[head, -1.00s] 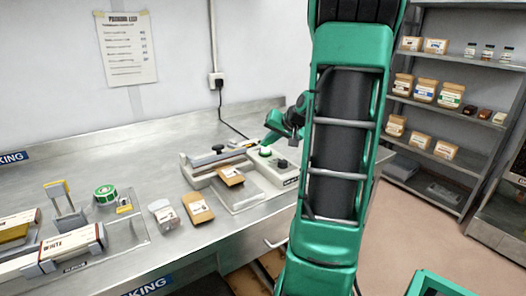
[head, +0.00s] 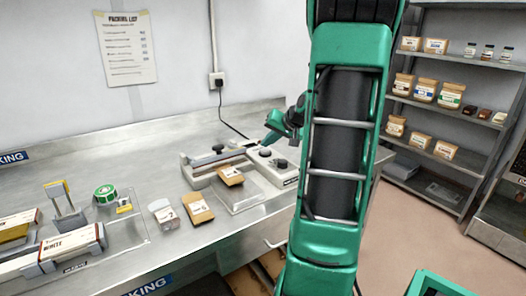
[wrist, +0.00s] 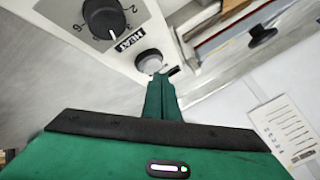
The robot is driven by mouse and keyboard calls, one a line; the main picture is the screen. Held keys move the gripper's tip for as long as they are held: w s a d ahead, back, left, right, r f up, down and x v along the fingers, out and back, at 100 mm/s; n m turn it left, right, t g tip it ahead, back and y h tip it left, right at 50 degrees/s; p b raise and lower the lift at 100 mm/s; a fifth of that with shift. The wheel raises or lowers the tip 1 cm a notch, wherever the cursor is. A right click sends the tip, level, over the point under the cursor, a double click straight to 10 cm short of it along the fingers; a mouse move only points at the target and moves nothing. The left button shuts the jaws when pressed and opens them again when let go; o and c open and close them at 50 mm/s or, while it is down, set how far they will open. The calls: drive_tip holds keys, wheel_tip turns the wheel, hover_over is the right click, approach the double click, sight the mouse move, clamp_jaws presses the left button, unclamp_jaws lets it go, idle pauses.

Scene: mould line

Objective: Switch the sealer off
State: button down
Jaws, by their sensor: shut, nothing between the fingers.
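A round pale button (head: 265,152) sits behind the dial and looks unlit; in the wrist view the button (wrist: 149,61) is grey-white. My green gripper (head: 267,141) is shut and empty, just above and behind the button. In the wrist view my fingertips (wrist: 160,78) are close to the button; I cannot tell whether they touch.
A brown packet (head: 230,175) lies on the sealer's front. More packets (head: 198,208), a tape roll (head: 105,193) and boxes stand to the left on the counter. A cord runs to a wall socket (head: 216,81). Shelves (head: 430,110) stand at the right.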

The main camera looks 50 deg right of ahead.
sight(267, 151)
drive_tip(key=shift+r, duration=3)
drive_tip(key=s+a+f+n+g, duration=0.1)
drive_tip(key=s+a, duration=0.2)
drive_tip(key=a, duration=0.2)
drive_tip(key=s+a+f+g, duration=0.2)
drive_tip(key=s+a, duration=0.1)
drive_tip(key=a, duration=0.2)
drive_tip(key=s+a+f+n+g, duration=0.1)
drive_tip(key=s+a+f, duration=0.1)
drive_tip(key=a, duration=0.3)
drive_tip(key=shift+s+a+f+n+g+y, duration=0.15)
drive_tip(key=shift+s+n+g+y, duration=0.2)
drive_tip(key=shift+s, duration=0.45)
drive_tip(key=s+a+f+g, duration=0.2)
drive_tip(key=s+a, duration=0.3)
drive_tip(key=s, duration=0.3)
drive_tip(key=s+a+f+n+g, duration=0.1)
drive_tip(key=s+a, duration=0.3)
drive_tip(key=s, duration=0.4)
drive_tip(key=shift+s+a+f+g+y, duration=0.25)
drive_tip(key=shift+a+f+g+y, duration=0.15)
drive_tip(key=shift+f+g, duration=0.35)
drive_tip(key=shift+r+n, duration=0.1)
drive_tip(key=shift+n, duration=0.15)
drive_tip(key=shift+w+f, duration=0.25)
drive_tip(key=shift+w, duration=0.4)
